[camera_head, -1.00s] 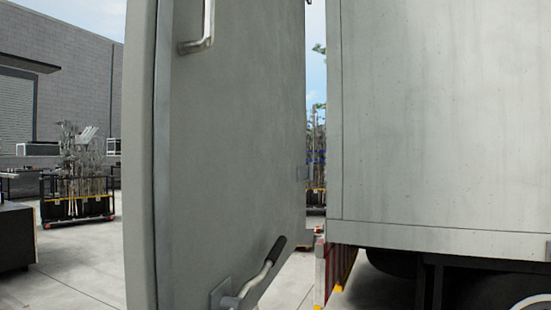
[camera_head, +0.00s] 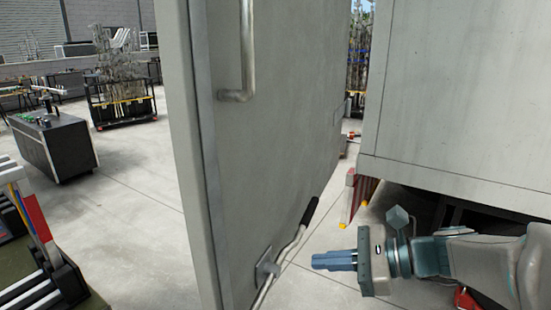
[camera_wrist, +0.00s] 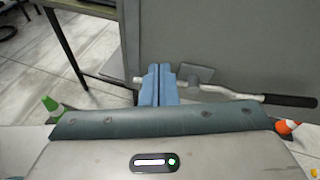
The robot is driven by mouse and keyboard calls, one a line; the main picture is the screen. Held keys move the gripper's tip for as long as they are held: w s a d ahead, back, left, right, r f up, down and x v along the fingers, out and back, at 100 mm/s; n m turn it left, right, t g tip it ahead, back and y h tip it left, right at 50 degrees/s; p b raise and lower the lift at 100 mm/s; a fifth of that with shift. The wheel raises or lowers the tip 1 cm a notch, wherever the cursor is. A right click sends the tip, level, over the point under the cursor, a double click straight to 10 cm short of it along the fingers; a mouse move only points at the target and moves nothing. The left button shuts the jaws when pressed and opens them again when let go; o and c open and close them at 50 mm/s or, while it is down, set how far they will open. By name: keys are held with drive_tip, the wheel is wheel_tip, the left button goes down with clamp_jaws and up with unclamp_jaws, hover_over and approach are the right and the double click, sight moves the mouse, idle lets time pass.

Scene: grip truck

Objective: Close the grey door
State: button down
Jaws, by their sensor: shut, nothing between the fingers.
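The grey door (camera_head: 280,130) stands open, swung out from the truck body (camera_head: 455,90), in the head view. A metal grab handle (camera_head: 249,55) is high on its face. A lever latch with a black grip (camera_head: 297,235) sits low on it. My gripper (camera_head: 315,261) is shut and empty, to the right of the lever, pointing left towards the door. In the wrist view my blue fingers (camera_wrist: 158,70) are together, and the lever (camera_wrist: 225,90) and grey door (camera_wrist: 225,40) lie beyond them. I cannot tell whether the fingertips touch the lever.
A black equipment box (camera_head: 55,148) and a cart with stands (camera_head: 120,95) are on the left. A rack with a red piece (camera_head: 38,217) is at the lower left. Concrete floor (camera_head: 150,200) is clear between these and the door.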

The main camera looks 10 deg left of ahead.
sight(253, 171)
drive_tip(key=w+d+r+m+t+y+p, duration=0.1)
drive_tip(key=w+r+m+t+y+p, duration=0.25)
drive_tip(key=r, duration=0.85)
drive_tip(key=shift+g, duration=0.45)
drive_tip(key=p+x, duration=0.1)
drive_tip(key=x, duration=0.3)
drive_tip(key=p+x, duration=0.1)
drive_tip(key=x, duration=0.4)
drive_tip(key=w+x, duration=0.1)
drive_tip(key=x, duration=0.3)
drive_tip(key=shift+w+a+f+p, duration=0.15)
drive_tip(key=shift+a+p, duration=0.1)
drive_tip(key=shift+p, duration=0.15)
